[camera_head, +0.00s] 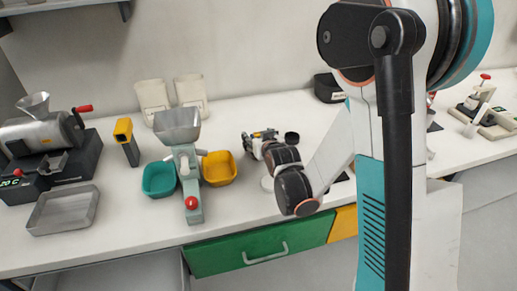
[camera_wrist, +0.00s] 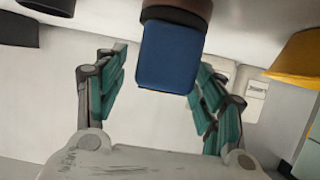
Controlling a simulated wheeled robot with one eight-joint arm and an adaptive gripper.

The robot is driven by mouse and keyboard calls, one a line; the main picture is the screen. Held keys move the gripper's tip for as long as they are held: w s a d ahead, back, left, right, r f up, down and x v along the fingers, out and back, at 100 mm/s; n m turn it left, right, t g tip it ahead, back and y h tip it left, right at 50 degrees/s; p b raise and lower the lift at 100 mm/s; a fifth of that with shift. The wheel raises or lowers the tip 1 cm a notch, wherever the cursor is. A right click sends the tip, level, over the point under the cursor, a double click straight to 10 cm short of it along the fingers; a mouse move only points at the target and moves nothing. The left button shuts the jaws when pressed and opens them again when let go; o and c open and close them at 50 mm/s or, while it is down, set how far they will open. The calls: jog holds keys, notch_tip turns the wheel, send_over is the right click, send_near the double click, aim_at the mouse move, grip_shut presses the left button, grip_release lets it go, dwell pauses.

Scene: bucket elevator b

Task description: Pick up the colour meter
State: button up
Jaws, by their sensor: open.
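My gripper (camera_head: 260,140) reaches over the bench right of the yellow tray in the head view. In the wrist view its teal-padded fingers (camera_wrist: 161,72) are apart. A blue, block-shaped thing (camera_wrist: 168,57) with a brown rounded part shows between the fingers; it may be the colour meter, but I cannot be sure. A gap shows on its left; the right finger looks close to it, and contact cannot be told. In the head view my gripper mostly hides this spot. A yellow-topped, dark-handled device (camera_head: 124,131) stands further left, well away from my gripper.
A yellow tray (camera_head: 219,168) and a teal tray (camera_head: 159,179) flank a grey hopper device (camera_head: 179,130). A small black round container (camera_head: 292,138) stands close right of my gripper, with a black box (camera_head: 328,88) behind. Two pale containers (camera_head: 191,93) stand near the wall.

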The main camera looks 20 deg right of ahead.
grip_shut()
